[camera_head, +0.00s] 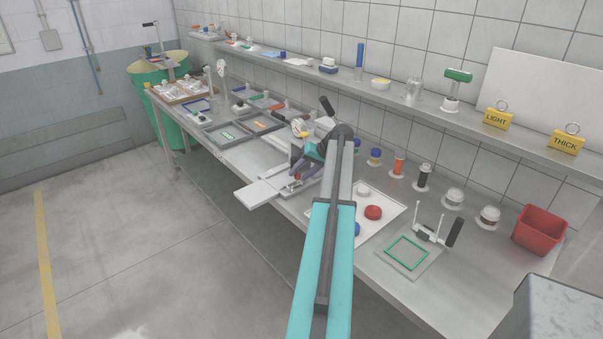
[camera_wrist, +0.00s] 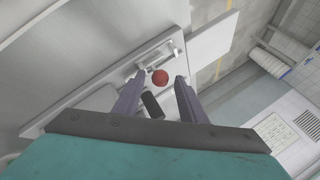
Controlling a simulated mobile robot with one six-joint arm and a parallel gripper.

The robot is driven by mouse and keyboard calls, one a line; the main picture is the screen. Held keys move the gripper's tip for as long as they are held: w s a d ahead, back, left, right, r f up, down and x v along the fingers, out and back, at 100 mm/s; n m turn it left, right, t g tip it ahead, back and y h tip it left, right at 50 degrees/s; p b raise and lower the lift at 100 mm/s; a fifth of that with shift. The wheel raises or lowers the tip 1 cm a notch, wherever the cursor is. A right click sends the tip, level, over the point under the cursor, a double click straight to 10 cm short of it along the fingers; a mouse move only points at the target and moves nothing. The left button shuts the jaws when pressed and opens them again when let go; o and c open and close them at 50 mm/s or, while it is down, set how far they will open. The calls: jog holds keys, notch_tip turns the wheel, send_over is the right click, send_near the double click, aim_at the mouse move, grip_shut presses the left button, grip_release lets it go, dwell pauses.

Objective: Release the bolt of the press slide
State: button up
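My gripper (camera_wrist: 159,76) is open in the wrist view, its two grey fingers apart. A round red knob (camera_wrist: 160,77) shows between the fingertips, with a gap to each finger; whether it lies at their depth I cannot tell. The knob sits by a small metal bolt fitting (camera_wrist: 150,60) on the press. A black handle (camera_wrist: 152,105) lies nearer, between the fingers. The pale slide plate (camera_wrist: 212,38) sticks out beyond the bench edge; it also shows in the head view (camera_head: 258,192). In the head view my gripper (camera_head: 297,178) is low over the press, which my arm partly hides.
A white sheet with a red lid (camera_head: 373,212) lies right of my arm. A green-framed plate (camera_head: 407,252) and a red bin (camera_head: 539,229) are farther right. Grey trays (camera_head: 228,134) stand left of the press. A shelf (camera_head: 440,109) runs along the wall. The floor in front is clear.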

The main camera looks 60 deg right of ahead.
grip_shut()
jog(key=shift+a, duration=0.1)
jog(key=shift+w+a+b, duration=0.2)
jog(key=shift+w+a, duration=0.05)
jog(key=shift+a, duration=0.5)
jog(key=shift+w+a+b, duration=0.2)
jog(key=shift+w+a, duration=0.05)
jog(key=shift+a, duration=0.5)
grip_release()
jog(key=shift+a, duration=0.1)
jog(key=shift+r, duration=0.1)
